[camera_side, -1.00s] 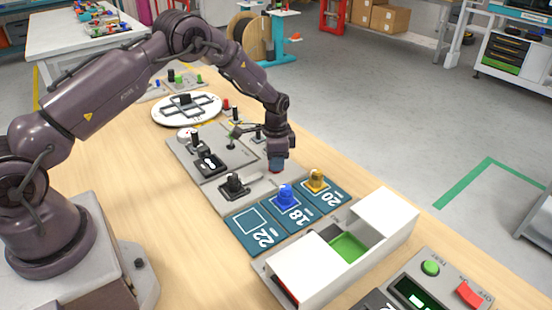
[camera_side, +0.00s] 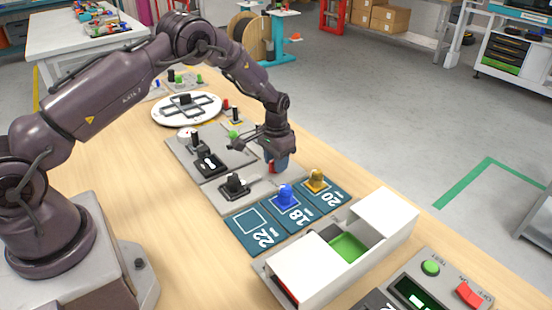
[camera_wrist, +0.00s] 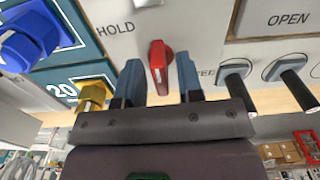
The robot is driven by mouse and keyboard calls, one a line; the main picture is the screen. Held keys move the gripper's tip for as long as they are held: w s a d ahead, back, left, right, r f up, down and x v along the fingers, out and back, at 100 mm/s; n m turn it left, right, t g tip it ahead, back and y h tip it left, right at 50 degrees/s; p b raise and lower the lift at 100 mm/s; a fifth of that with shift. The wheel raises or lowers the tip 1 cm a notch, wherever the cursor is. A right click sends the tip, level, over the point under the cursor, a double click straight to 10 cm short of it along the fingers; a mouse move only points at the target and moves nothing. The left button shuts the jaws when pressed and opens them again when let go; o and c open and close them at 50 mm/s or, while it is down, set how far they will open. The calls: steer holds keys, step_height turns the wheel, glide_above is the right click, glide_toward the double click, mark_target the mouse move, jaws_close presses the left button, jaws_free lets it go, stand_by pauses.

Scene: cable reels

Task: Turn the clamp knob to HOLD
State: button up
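The red clamp knob (camera_wrist: 160,62) stands on a light grey panel in the wrist view. The knob's long side runs roughly up and down the picture, leaning slightly. My gripper (camera_wrist: 160,78) is open, with one blue finger on each side of the knob and a narrow gap visible on both sides. In the side view my gripper (camera_side: 277,166) is low over the panel, and only a bit of red shows by the fingers.
A blue connector (camera_wrist: 28,40) and a yellow one (camera_wrist: 92,94) stand on numbered pads left of the knob. Black-handled levers (camera_wrist: 283,72) stand to the right, below the OPEN plate (camera_wrist: 285,18). A white-lidded tray (camera_side: 395,218) is near the pads in the side view.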

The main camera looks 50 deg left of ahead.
step_height(320, 180, up, 7)
stand_by(0.6)
